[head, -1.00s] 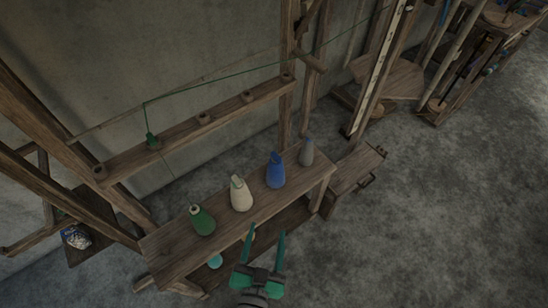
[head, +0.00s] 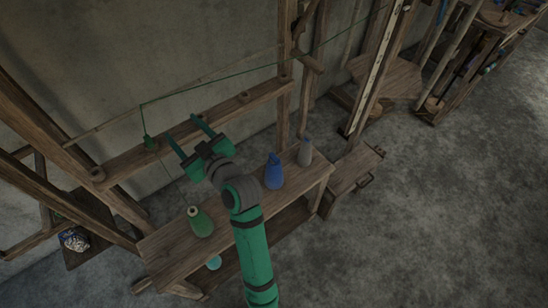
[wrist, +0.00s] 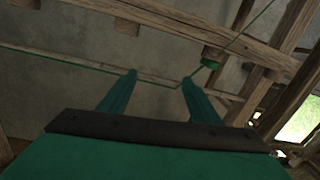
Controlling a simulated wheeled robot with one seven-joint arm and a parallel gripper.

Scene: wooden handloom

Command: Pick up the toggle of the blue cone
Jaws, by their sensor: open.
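The blue cone (head: 274,172) stands upright on the wooden bench, right of my arm in the head view. Its toggle is too small to make out apart from the cone's top. My gripper (head: 183,127) is open and empty, up and left of the blue cone, in front of the pegged rail. In the wrist view its two green fingers (wrist: 159,80) are spread with nothing solid held between them. The blue cone does not show in the wrist view.
A grey cone (head: 305,151) stands right of the blue one; a green cone (head: 201,222) stands at the bench's left. A green thread runs above the pegged rail (head: 235,108), with a green toggle (head: 150,142) hanging left of my gripper. Loom posts rise behind.

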